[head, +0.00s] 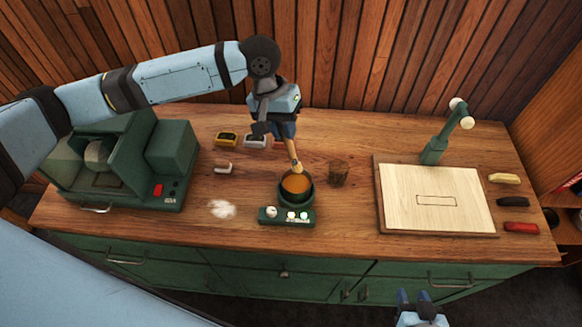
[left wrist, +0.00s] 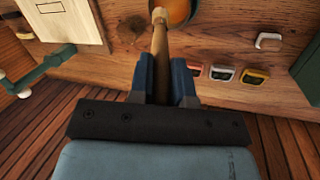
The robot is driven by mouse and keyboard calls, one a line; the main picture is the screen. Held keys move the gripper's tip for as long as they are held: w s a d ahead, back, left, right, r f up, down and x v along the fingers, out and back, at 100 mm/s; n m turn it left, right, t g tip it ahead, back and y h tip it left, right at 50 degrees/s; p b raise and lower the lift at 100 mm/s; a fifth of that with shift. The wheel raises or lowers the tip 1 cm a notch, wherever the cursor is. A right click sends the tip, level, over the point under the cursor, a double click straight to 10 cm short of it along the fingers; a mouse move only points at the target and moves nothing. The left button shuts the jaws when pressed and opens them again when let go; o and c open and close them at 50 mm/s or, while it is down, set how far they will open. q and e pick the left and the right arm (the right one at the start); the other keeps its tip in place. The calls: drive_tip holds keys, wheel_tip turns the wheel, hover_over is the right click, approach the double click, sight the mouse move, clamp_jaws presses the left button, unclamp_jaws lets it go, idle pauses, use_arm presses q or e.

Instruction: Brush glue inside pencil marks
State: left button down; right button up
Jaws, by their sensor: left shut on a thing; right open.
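My left gripper (head: 287,132) is shut on a wooden-handled brush (head: 294,152), held pointing down over the green glue pot (head: 306,202). The brush also shows between the fingers in the left wrist view (left wrist: 160,48). Its lower end overlaps the edge of the orange-brown glue (head: 296,185); I cannot tell whether it touches the glue. A pale wooden board (head: 410,185) lies on the right of the bench, with a small pencilled rectangle (head: 436,200) near its middle. The board shows at top left in the left wrist view (left wrist: 85,25). My right gripper (head: 420,308) is open and empty at the bottom edge, before the bench.
A green lamp-like stand (head: 434,150) rises behind the board. Several coloured blocks (head: 514,202) lie right of it. A green machine (head: 130,165) fills the left. A white tuft (head: 221,209) lies between.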

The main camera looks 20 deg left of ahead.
use_arm(q)
drive_tip(key=shift+r, duration=2.05)
